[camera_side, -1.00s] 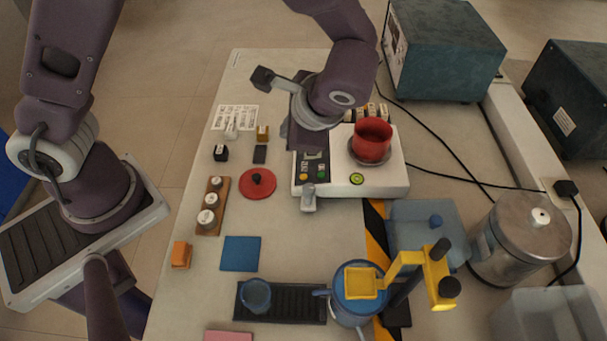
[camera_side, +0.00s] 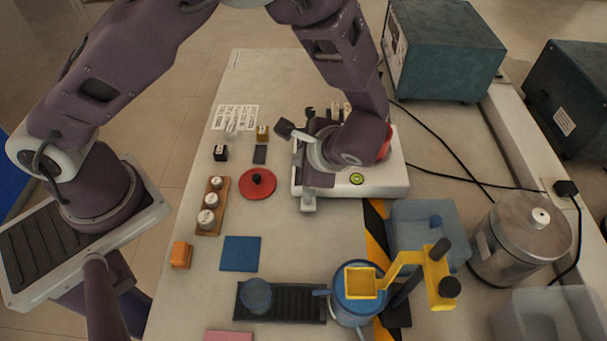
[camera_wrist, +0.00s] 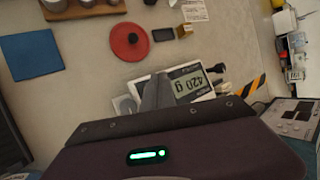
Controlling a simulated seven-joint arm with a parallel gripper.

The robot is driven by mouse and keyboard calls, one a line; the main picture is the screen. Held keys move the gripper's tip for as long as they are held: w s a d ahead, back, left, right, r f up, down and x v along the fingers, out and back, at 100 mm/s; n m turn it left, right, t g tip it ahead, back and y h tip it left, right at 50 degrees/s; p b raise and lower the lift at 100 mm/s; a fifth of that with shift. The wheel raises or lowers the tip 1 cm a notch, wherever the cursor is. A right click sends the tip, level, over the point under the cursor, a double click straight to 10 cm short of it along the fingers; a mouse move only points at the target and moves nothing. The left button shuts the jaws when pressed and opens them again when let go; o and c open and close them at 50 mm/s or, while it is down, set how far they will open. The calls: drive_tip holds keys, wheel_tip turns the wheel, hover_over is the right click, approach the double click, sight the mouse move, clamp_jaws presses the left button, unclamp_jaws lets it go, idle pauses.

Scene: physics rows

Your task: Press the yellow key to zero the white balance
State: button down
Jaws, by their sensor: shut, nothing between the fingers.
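The white balance (camera_side: 394,172) stands in the middle of the bench in the side view, with a round green-ringed button (camera_side: 357,178) on its front. My gripper (camera_side: 317,181) is over its control panel and hides the keys, so the yellow key cannot be seen. A sliver of the red pot (camera_side: 386,146) shows behind my arm. In the wrist view my gripper's shut grey fingers (camera_wrist: 158,88) are in front of the balance's display (camera_wrist: 187,84), which appears to read 420 g. Whether the fingertips touch the panel is hidden.
A red disc (camera_side: 266,190) with a black knob, a wooden block of weights (camera_side: 201,228) and a blue square (camera_side: 240,254) lie left of the balance. A blue cup (camera_side: 344,308) and a yellow stand arm (camera_side: 405,258) are at the front. A black cable (camera_side: 455,172) runs right.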

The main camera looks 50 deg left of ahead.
drive_tip(key=shift+w+d+f, duration=0.15)
drive_tip(key=shift+f, duration=0.85)
drive_tip(key=shift+f, duration=0.15)
idle(1.2)
drive_tip(key=shift+d+f, duration=0.1)
drive_tip(key=shift+f, duration=0.2)
drive_tip(key=shift+w+f, duration=0.1)
drive_tip(key=shift+f, duration=0.15)
idle(0.4)
idle(0.4)
drive_tip(key=shift+r, duration=0.7)
drive_tip(key=shift+r, duration=0.1)
drive_tip(key=shift+s+a+r, duration=0.15)
drive_tip(key=shift+r, duration=0.65)
drive_tip(key=shift+s+a+r, duration=0.15)
drive_tip(key=shift+r, duration=0.65)
drive_tip(key=shift+s+a+r, duration=0.15)
drive_tip(key=shift+r, duration=0.65)
